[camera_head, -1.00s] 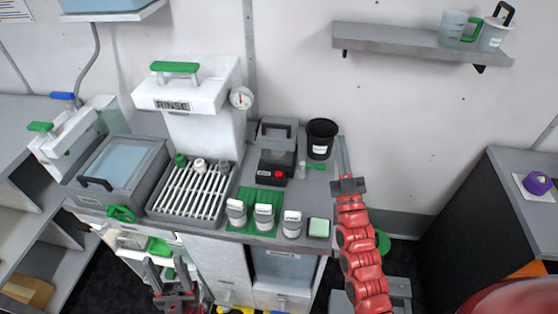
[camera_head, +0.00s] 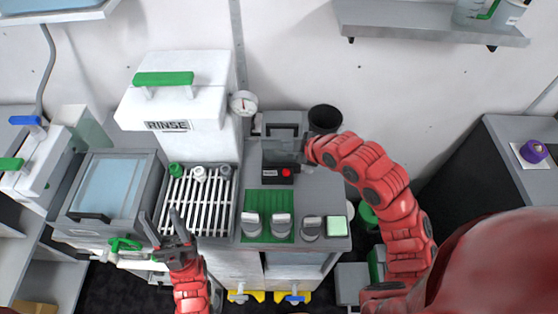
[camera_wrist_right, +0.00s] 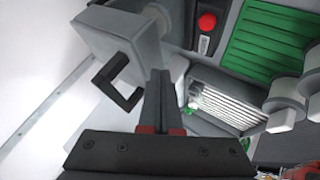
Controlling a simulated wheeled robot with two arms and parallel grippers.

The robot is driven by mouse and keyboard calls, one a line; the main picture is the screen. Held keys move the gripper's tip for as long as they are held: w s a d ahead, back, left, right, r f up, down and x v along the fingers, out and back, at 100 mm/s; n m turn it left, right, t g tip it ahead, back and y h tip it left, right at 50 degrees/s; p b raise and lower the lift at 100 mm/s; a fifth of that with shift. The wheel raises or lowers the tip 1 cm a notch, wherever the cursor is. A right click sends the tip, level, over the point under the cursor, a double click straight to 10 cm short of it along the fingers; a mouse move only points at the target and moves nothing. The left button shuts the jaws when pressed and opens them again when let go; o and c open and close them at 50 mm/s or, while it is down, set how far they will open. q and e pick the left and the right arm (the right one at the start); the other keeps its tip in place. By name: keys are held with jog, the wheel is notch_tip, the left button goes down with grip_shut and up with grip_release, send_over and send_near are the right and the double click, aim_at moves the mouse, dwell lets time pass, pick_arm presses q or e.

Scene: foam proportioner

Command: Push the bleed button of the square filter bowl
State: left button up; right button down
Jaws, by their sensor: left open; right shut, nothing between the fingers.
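No part is clearly marked as the square filter bowl. A dark box with a red button (camera_head: 286,172) stands on the counter in front of a grey square housing with a dark handle (camera_head: 281,130). The red button (camera_wrist_right: 207,21) also shows at the top of the right wrist view, and the grey housing (camera_wrist_right: 122,38) is at its upper left. My right gripper (camera_head: 297,150) is shut and empty, beside the housing and behind the button in the head view. In the right wrist view, its fingers (camera_wrist_right: 160,75) partly overlap the housing.
White-topped canisters (camera_head: 281,226) stand on a green mat (camera_head: 257,202); another canister (camera_head: 311,227) and a pale green square block (camera_head: 336,225) are beside it. A slatted tray (camera_head: 197,205) and the RINSE unit (camera_head: 175,105) are left. A black cup (camera_head: 324,119) stands behind my right arm.

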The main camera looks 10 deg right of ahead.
jog(key=b, duration=0.5)
send_over(286, 173)
jog(key=d, duration=0.1)
jog(key=f, duration=0.8)
jog(key=shift+s, duration=0.25)
jog(key=shift+f, duration=0.4)
dwell(1.2)
jog(key=shift+f+b, duration=0.4)
jog(key=shift+b, duration=0.3)
jog(key=shift+f+b, duration=0.4)
dwell(0.3)
jog(key=shift+r, duration=0.1)
jog(key=shift+r+p, duration=0.45)
jog(key=shift+r, duration=0.35)
